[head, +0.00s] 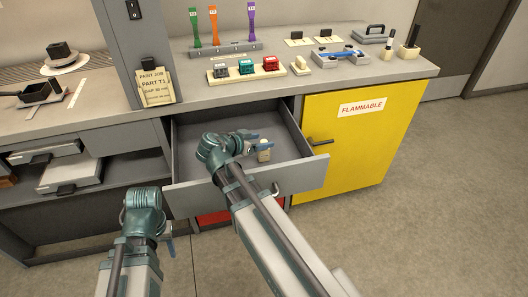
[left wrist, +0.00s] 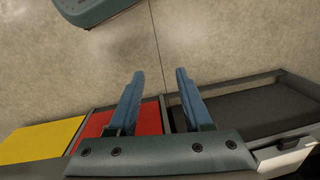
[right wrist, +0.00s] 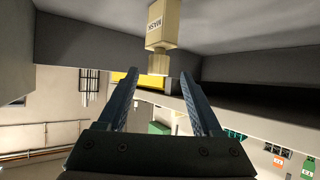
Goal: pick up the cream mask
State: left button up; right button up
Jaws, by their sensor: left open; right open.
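The cream mask (head: 264,154) is inside the open grey drawer (head: 190,140).
The drawer front (head: 290,178) and side walls surround the mask. The counter above holds a tray of small coloured blocks (head: 245,70) and coloured tools in a rack (head: 225,50). A yellow cabinet (head: 350,130) marked FLAMMABLE stands right of the drawer.

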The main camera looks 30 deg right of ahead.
jog(key=b+x, duration=0.1)
jog(key=x, duration=0.1)
jog(key=b+x, duration=0.2)
jog(key=shift+d+f, duration=0.15)
jog(key=shift+f, duration=0.35)
jog(key=shift+d, duration=0.25)
grip_shut()
